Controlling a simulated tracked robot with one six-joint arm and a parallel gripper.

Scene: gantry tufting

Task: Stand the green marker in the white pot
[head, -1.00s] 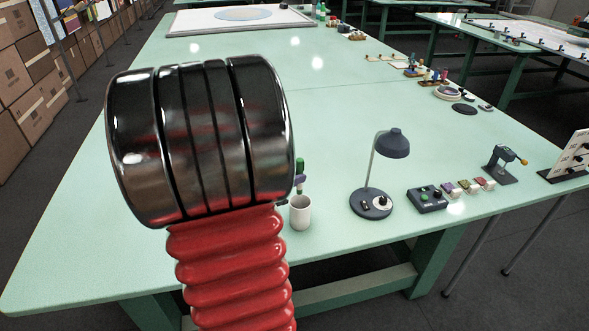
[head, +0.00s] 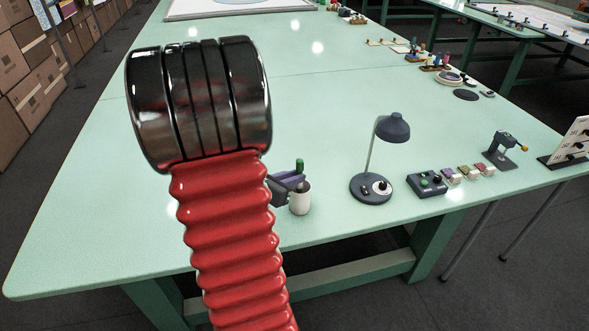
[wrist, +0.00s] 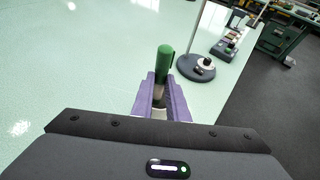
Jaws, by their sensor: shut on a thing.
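The green marker (head: 299,165) is upright, its green end up, above the mouth of the white pot (head: 300,201). My gripper (head: 294,184) is shut on the marker, just at the pot's rim from the left. The marker's lower end seems to be at or within the pot's mouth; how deep is hidden. In the wrist view, the marker (wrist: 164,62) stands between the purple fingers of my gripper (wrist: 162,92). Only a sliver of the white pot (wrist: 159,113) shows below, between the fingers.
A dark desk lamp (head: 371,188) stands to the right of the pot. A dark control box (head: 427,184) and small coloured blocks (head: 466,172) lie further right. The pale green table (head: 110,200) is clear to the left. My red and black arm hides part of the table.

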